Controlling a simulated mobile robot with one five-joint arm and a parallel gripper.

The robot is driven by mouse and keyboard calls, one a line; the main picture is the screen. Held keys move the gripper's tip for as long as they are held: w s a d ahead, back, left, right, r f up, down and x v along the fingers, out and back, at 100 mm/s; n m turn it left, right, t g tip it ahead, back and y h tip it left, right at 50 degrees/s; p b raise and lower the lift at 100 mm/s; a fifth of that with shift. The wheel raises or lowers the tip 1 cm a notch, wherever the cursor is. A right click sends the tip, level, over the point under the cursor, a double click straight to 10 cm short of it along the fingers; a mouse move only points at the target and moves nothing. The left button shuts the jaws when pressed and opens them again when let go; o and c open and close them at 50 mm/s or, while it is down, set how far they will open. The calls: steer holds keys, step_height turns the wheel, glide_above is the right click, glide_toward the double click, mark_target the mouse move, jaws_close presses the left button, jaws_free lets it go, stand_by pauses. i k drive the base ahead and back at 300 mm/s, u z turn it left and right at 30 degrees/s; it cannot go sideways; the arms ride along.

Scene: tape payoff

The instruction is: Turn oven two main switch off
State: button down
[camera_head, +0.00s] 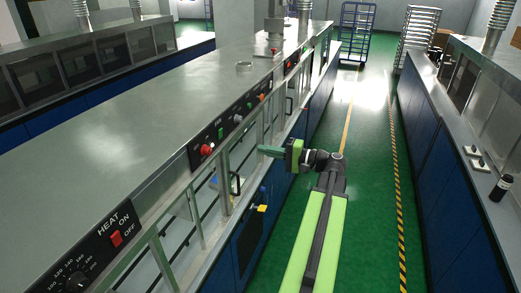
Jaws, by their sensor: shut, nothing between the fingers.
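A long steel oven line (110,140) runs down the left side with black control panels along its front edge. The nearest panel is marked HEAT, ON and OFF and has a red rocker switch (115,239) and a black dial (78,282). A middle panel has a red knob (207,149), a green button (220,133) and a grey knob (238,118). A farther panel (291,64) shows red parts. I cannot tell which is oven two's main switch. My gripper (266,151) is shut and empty, pointing left, right of the middle panel and apparently apart from it.
Handles and frames (236,184) stick out below the panels. A green-floored aisle (370,200) lies open to the right, with a yellow-black striped line. A right-hand counter (490,170) holds a dark bottle (501,187). A blue cart (356,30) and a rack (418,32) stand far back.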

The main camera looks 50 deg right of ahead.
mark_target(205, 151)
steer(key=k, duration=1)
